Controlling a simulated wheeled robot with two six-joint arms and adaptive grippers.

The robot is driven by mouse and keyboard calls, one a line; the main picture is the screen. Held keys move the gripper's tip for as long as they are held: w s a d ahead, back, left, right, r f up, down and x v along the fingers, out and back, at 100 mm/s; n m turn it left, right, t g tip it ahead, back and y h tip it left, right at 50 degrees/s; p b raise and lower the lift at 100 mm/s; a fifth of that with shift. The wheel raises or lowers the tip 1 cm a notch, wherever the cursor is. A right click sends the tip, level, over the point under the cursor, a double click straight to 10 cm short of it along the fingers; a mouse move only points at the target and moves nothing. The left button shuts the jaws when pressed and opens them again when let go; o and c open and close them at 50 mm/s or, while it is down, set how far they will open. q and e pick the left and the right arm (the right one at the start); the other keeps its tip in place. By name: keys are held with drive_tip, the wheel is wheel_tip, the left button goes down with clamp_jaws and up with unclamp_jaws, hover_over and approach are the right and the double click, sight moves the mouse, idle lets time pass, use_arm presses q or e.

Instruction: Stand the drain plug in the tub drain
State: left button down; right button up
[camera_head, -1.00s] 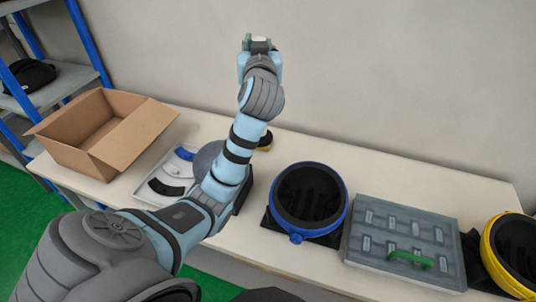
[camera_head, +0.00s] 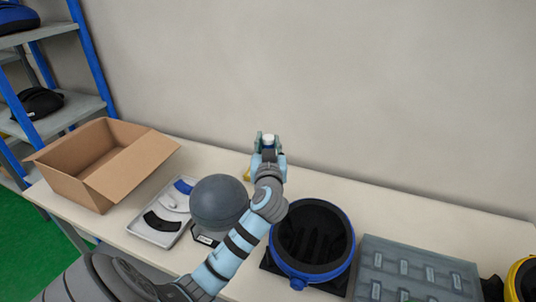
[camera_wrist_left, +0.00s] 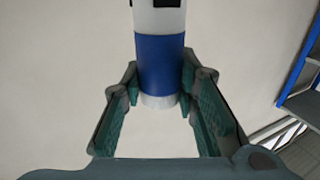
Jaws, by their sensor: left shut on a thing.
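My left gripper (camera_head: 268,146) is shut on a cylinder with a blue band (camera_wrist_left: 160,62) and white parts above and below it. In the left wrist view the cylinder stands upright between the fingers of the gripper (camera_wrist_left: 160,88). In the head view only its white end (camera_head: 269,139) shows, above the back of the table. I cannot tell whether it is the drain plug. No tub drain can be made out; a blue-rimmed round tub with a dark ribbed inside (camera_head: 348,225) stands right of my left arm. My right gripper is not in view.
A grey ball (camera_head: 219,203) stands left of my forearm, beside a pale tray (camera_head: 154,236). An open cardboard box (camera_head: 80,185) is at the left. A grey panel (camera_head: 415,268) and a yellow-rimmed tub (camera_head: 513,284) are at the right. The wall (camera_head: 330,90) is behind.

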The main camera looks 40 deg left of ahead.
use_arm(q)
wheel_tip(320, 180, down, 3)
drive_tip(key=shift+s+r, duration=0.1)
drive_tip(key=shift+s, duration=0.05)
drive_tip(key=shift+f+b, duration=0.2)
drive_tip(key=shift+b, duration=0.15)
drive_tip(key=c, duration=1.3)
unclamp_jaws()
drive_tip(key=shift+r, duration=0.1)
